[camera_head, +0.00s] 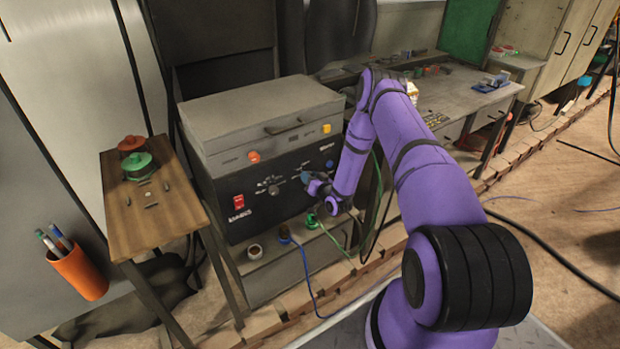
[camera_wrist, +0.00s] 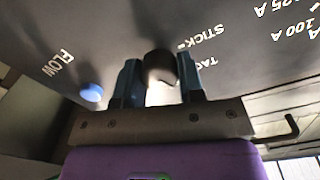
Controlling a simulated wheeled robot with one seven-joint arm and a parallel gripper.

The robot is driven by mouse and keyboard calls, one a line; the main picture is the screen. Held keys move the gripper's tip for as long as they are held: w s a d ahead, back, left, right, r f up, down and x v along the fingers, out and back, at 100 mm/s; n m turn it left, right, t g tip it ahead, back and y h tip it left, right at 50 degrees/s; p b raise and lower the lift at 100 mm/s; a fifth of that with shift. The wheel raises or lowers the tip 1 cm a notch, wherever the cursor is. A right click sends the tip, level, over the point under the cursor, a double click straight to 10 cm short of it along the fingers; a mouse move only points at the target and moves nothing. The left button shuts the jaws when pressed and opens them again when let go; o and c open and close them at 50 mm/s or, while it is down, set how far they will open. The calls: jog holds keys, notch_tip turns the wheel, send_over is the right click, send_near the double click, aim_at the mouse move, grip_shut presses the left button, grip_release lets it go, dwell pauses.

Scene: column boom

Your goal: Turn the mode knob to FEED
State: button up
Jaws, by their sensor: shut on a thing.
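The mode knob (camera_wrist: 158,64) is a dark round knob on the dark front panel (camera_wrist: 130,25), seen in the wrist view. My gripper (camera_wrist: 161,72) is shut on it, with one blue-grey finger on each side. The word FEED is not visible, and I cannot make out the pointer. In the head view my gripper (camera_head: 313,182) is at the right part of the black panel (camera_head: 255,222) and hides the knob.
A red switch (camera_head: 238,202) and a grey dial (camera_head: 271,187) sit left on the panel. A blue knob (camera_wrist: 92,92) is near the word FLOW. Cables hang below the panel. A wooden side table (camera_head: 150,215) stands left, a workbench (camera_head: 465,95) right.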

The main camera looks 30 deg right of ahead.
jog(key=m, duration=0.4)
jog(key=shift+m, duration=0.4)
dwell(0.4)
jog(key=o, duration=0.9)
jog(key=shift+s, duration=0.1)
jog(key=s, duration=1)
jog(key=shift+s+d+r, duration=0.15)
jog(key=shift+s+d, duration=0.1)
jog(key=shift+s, duration=0.1)
